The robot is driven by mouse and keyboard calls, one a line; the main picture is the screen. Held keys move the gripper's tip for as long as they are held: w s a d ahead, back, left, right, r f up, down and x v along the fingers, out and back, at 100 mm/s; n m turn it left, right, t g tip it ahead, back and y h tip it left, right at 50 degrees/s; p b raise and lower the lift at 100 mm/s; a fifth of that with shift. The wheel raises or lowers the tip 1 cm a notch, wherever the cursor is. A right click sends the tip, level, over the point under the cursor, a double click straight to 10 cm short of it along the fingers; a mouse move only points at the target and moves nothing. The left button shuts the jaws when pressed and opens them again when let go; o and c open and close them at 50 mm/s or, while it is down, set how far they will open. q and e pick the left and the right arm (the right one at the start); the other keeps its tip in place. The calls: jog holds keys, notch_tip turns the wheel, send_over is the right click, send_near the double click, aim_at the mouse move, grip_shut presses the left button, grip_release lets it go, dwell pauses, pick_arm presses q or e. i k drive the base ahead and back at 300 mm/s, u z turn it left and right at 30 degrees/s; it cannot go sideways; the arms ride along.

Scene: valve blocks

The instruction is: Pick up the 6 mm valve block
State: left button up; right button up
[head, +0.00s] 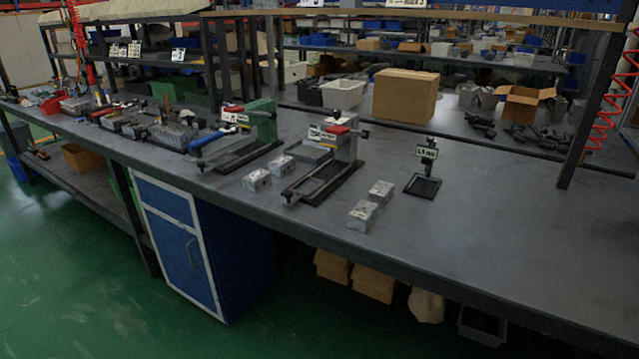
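Several small grey metal blocks stand on the grey workbench (480,225). One pair is a front block (257,181) and a block behind it (283,166), left of the middle fixture. The other pair is a front block (362,216) and a block behind it (381,192), right of that fixture. Markings on the blocks are too small to read, so I cannot tell which is the 6 mm valve block. Neither of my grippers is in view.
A fixture with a red handle (338,131) stands between the pairs. A green fixture (262,120) with a blue handle is to its left. A small black stand with a label (426,153) is to the right. The bench's right front is clear. A cardboard box (405,96) stands behind.

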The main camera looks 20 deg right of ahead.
aim_at(381, 193)
jog(key=z, duration=0.05)
jog(key=i, duration=1.05)
jog(key=z, duration=0.6)
